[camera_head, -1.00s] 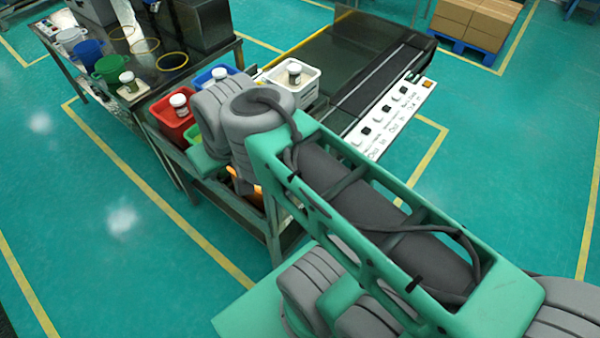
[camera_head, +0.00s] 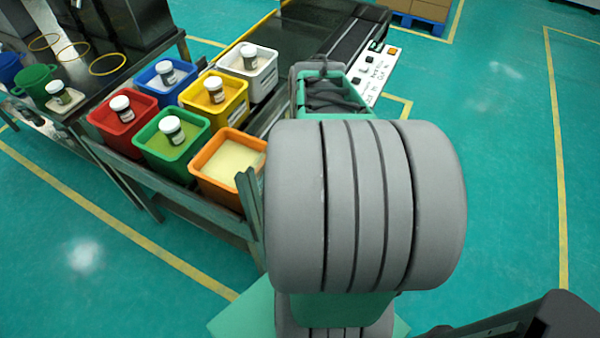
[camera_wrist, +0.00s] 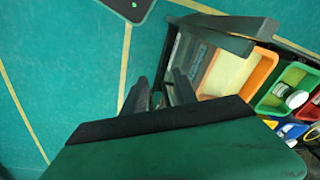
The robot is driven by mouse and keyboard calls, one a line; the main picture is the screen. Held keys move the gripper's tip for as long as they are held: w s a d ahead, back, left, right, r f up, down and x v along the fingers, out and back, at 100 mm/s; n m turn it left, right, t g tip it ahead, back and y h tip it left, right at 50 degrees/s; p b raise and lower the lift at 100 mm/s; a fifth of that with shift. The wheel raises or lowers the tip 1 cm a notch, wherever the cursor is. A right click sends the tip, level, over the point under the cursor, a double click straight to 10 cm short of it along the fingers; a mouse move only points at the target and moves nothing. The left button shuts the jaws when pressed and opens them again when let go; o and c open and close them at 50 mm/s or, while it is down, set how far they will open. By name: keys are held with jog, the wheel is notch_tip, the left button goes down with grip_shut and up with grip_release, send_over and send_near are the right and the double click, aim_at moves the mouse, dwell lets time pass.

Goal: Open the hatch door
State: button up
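I cannot make out a hatch door in either view. Two dark machine housings (camera_head: 135,18) stand on the bench at the upper left of the head view, cut off by the frame edge, and no door shows on them. My gripper (camera_wrist: 163,88) shows in the wrist view with two dark fingers apart and nothing seen between them. It is over the floor beside the bin table, near the orange bin (camera_wrist: 240,72). In the head view my arm's large grey joint fills the middle right, and the gripper cannot be clearly made out.
The table holds red (camera_head: 122,122), green (camera_head: 172,143), blue (camera_head: 165,78), yellow (camera_head: 215,100), white (camera_head: 247,70) and orange (camera_head: 228,163) bins, most with a lidded jar. A conveyor (camera_head: 305,35) stands behind. Floor is open at the right.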

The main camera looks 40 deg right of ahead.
jog(key=d+f+m+y+b, duration=0.2)
jog(key=d+f+m+b, duration=0.1)
jog(key=d+f+m, duration=0.5)
jog(key=w+d+r+m+t, duration=0.1)
jog(key=w+m+t, duration=0.2)
jog(key=w+m, duration=0.7)
jog(key=f+m, duration=0.1)
jog(key=f, duration=0.1)
jog(key=a+f+m+b, duration=0.1)
jog(key=f, duration=0.1)
jog(key=s+f+m, duration=0.1)
jog(key=f, duration=0.1)
jog(key=shift+s+a+f+g, duration=0.1)
jog(key=shift+a+f+g, duration=0.1)
jog(key=shift+g, duration=0.1)
jog(key=shift+c, duration=0.4)
grip_shut()
